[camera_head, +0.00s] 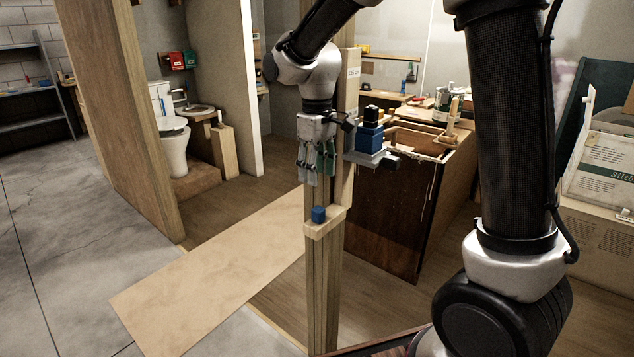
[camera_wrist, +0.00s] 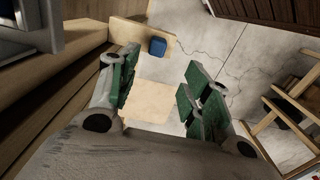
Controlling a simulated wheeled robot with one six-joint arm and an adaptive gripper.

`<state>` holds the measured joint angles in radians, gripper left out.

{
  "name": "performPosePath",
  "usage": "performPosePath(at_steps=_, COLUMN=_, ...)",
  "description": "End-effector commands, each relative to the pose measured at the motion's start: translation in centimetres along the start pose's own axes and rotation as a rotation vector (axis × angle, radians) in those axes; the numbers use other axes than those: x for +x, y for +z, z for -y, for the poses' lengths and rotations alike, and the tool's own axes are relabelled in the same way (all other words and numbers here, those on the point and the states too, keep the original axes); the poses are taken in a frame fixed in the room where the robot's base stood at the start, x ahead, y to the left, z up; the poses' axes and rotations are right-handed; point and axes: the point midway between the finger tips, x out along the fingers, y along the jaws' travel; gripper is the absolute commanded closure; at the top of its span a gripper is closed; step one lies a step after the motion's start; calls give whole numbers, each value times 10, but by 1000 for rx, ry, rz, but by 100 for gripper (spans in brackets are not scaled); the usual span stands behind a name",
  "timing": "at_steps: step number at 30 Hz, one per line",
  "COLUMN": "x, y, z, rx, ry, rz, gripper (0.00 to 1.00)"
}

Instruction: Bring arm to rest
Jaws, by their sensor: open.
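My gripper (camera_head: 316,172) points down in the head view, just above a small wooden ledge (camera_head: 325,222) on a wooden post. Its jaws are apart with nothing between them. A small blue block (camera_head: 318,214) sits on the ledge, below the jaws and apart from them. In the wrist view my gripper (camera_wrist: 155,85) shows green-padded fingers spread wide. The blue block (camera_wrist: 157,46) lies beyond the fingertips on the ledge (camera_wrist: 128,34). My arm runs from the right of the head view up over the top and down to the gripper.
The wooden post (camera_head: 322,290) stands close under my gripper. A dark wood cabinet (camera_head: 395,215) with clutter on top is to its right. A toilet (camera_head: 172,140) stands in the stall behind left. A plywood sheet (camera_head: 210,275) lies on the floor. Concrete floor at left is clear.

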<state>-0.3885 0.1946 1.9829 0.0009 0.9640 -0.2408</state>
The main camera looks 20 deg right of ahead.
Motion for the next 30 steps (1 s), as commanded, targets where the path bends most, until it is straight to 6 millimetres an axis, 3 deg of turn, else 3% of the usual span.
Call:
performPosePath(at_steps=11, x=-1, y=0, z=0, rx=31, ry=0, rz=1, gripper=52)
performPosePath(at_steps=13, x=10, y=15, z=4, rx=66, ry=-8, rz=36, gripper=52)
performPosePath(at_steps=16, x=8, y=52, z=9, rx=127, ry=-10, rz=54, gripper=52)
performPosePath(at_steps=24, x=-33, y=169, z=2, rx=343, ry=9, rz=-47, gripper=52)
performPosePath(at_steps=30, x=-53, y=252, z=4, rx=497, ry=45, rz=-184, gripper=52)
